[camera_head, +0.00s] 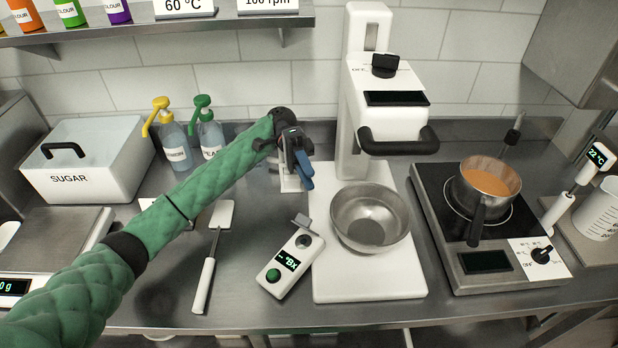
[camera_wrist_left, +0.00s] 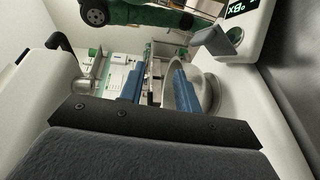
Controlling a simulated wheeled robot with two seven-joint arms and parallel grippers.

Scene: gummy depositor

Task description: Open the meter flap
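The meter (camera_head: 290,264) is a white handheld unit with a green button and a lit °Bx display, lying on the counter left of the mixer base. Its small grey flap (camera_head: 301,220) is at the far end and looks raised, with the dark round well in front of it uncovered. The left wrist view shows part of the meter (camera_wrist_left: 262,28) and the flap (camera_wrist_left: 213,40) at the upper right. My left gripper (camera_head: 304,176) is beyond the meter, beside the mixer base, apart from the flap. Its blue fingers (camera_wrist_left: 158,85) are spread with nothing between them. My right gripper is out of view.
A steel bowl (camera_head: 370,218) stands on the white mixer (camera_head: 390,100) base. A spatula (camera_head: 205,280) lies left of the meter. Pump bottles (camera_head: 175,142) and a sugar bin (camera_head: 95,160) stand at back left. A pot (camera_head: 485,188) sits on the hotplate at right.

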